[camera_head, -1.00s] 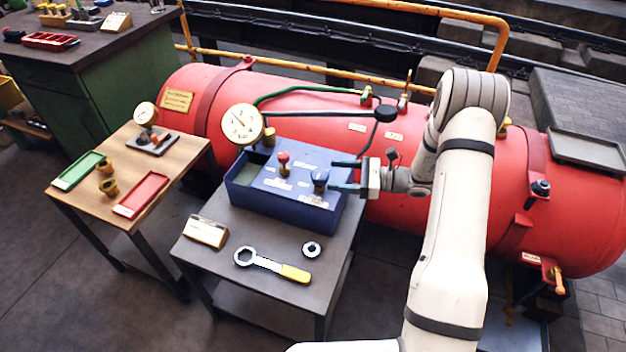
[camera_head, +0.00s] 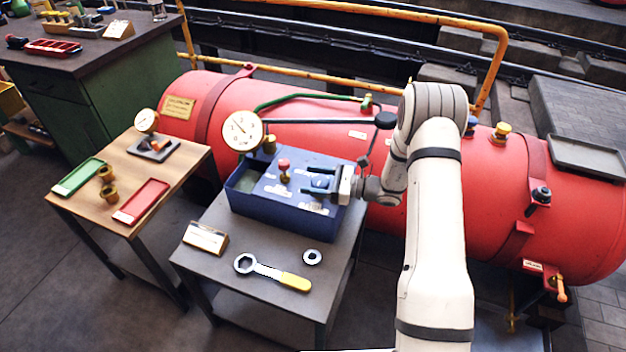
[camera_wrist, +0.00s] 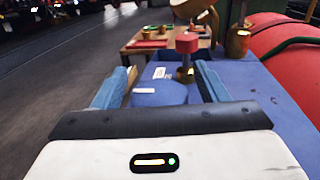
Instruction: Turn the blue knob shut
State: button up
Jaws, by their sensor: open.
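The blue knob (camera_head: 321,182) stands on the right part of the blue box (camera_head: 268,209), on the grey table. In the wrist view the blue knob (camera_wrist: 160,93) sits between the two blue fingers of my gripper (camera_wrist: 157,80), with gaps visible on both sides. In the head view my gripper (camera_head: 313,181) reaches in from the right, its fingers on either side of the knob. It is open and not closed on the knob. The knob's stem and lower part are hidden.
A red knob (camera_head: 283,165) stands beside it on the same box, beyond my fingertips. A dial gauge (camera_head: 243,130) rises behind the box. A yellow-handled spanner (camera_head: 272,272), a ring (camera_head: 312,257) and a sign (camera_head: 205,237) lie in front. The red boiler (camera_head: 440,200) is behind.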

jog(key=shift+c, duration=0.5)
jog(key=c, duration=0.9)
jog(key=shift+m+t, duration=0.3)
jog(key=shift+t, duration=0.2)
jog(key=m+t+h, duration=0.1)
jog(key=t, duration=0.1)
jog(key=m+t+h+b, duration=0.1)
jog(key=m+t+h, duration=0.1)
jog(key=m+t+h+b, duration=0.1)
jog(key=m+t, duration=0.1)
jog(key=t, duration=0.1)
jog(key=shift+w+d+f, duration=0.1)
jog(key=shift+w+d, duration=0.05)
jog(key=shift+w, duration=0.15)
jog(key=m+t+h, duration=0.1)
jog(key=m+t+h+b, duration=0.1)
jog(key=h, duration=0.1)
jog(key=shift+w+d+m+t+b, duration=0.1)
jog(key=shift+w+m+t+b, duration=0.05)
jog(key=shift+m+t+b, duration=0.15)
jog(key=shift+w+d+m+t+h+b, duration=0.15)
jog(key=shift+m+t+h+b, duration=0.45)
jog(key=shift+m+t+h, duration=0.65)
jog(key=shift+d+r+g+h, duration=0.1)
jog(key=shift+r+g+h, duration=0.1)
jog(key=shift+g+h, duration=0.15)
jog(key=o, duration=1)
jog(key=shift+f, duration=0.1)
